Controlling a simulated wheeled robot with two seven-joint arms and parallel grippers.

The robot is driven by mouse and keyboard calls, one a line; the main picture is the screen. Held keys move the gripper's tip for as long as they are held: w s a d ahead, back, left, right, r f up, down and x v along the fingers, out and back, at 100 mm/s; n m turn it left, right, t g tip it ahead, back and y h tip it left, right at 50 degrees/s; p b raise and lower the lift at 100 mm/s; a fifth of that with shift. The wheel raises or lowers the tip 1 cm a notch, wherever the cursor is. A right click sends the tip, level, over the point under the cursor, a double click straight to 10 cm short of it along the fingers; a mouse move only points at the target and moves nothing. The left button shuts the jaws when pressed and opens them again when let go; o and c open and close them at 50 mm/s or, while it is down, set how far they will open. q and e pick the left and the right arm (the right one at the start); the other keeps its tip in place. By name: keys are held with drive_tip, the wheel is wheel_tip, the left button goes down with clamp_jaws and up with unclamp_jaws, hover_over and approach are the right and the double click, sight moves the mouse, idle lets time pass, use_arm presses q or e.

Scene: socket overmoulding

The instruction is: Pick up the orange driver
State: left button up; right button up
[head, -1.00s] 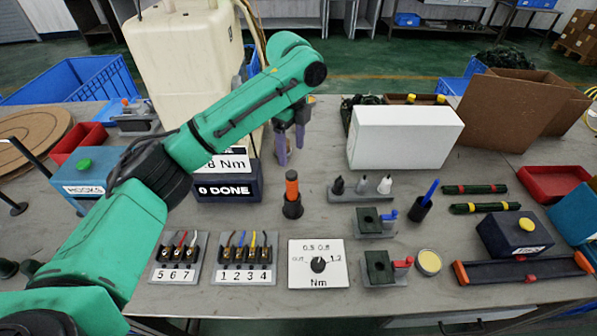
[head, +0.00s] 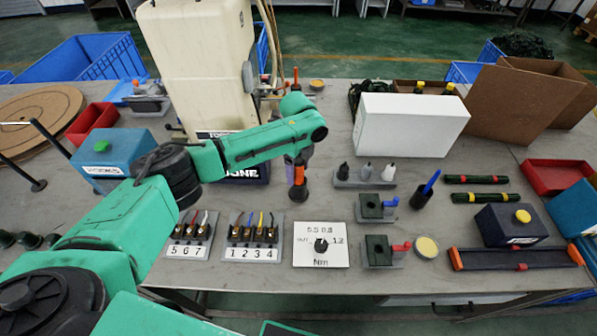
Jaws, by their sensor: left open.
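The orange driver (head: 299,176) stands upright in a dark round holder (head: 298,194) on the table, behind the torque dial plate (head: 320,246). My left gripper (head: 297,165) points down at the driver's top part, its fingers partly hidden by my own arm's wrist. The fingers are open and appear beside or around the driver's upper end; I cannot tell whether they touch it. My right gripper is not in view.
Wire racks labelled 5 6 7 (head: 192,240) and 1 2 3 4 (head: 253,242) stand at the front left. A rack of small bits (head: 366,176) and a white box (head: 410,125) stand to the right. A large cream machine (head: 195,65) rises behind my arm.

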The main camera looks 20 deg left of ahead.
use_arm(q)
clamp_jaws()
drive_tip(key=shift+w+r, duration=0.1)
